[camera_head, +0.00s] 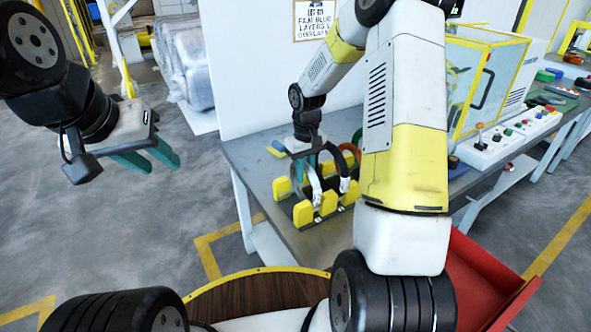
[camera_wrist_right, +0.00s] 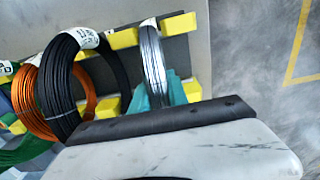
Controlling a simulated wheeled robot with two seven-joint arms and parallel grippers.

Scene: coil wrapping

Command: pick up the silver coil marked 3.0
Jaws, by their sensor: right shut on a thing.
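The silver coil (camera_wrist_right: 153,62) stands upright in a rack with yellow blocks (camera_wrist_right: 179,25). It also shows in the head view (camera_head: 314,190). It has a white tag at its top, too small to read. My right gripper (camera_wrist_right: 160,92) is shut on the silver coil, with a teal finger on each side of its rim. In the head view my right gripper (camera_head: 308,165) points down at the rack from above. My left gripper (camera_head: 150,158) is open and empty, over the floor at the left, away from the table.
A black coil (camera_wrist_right: 55,95), an orange coil (camera_wrist_right: 88,92) and a green coil (camera_wrist_right: 18,155) stand beside the silver one. The rack is on a grey table (camera_head: 245,165). A red tray (camera_head: 485,270) and a control box (camera_head: 500,140) are at the right.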

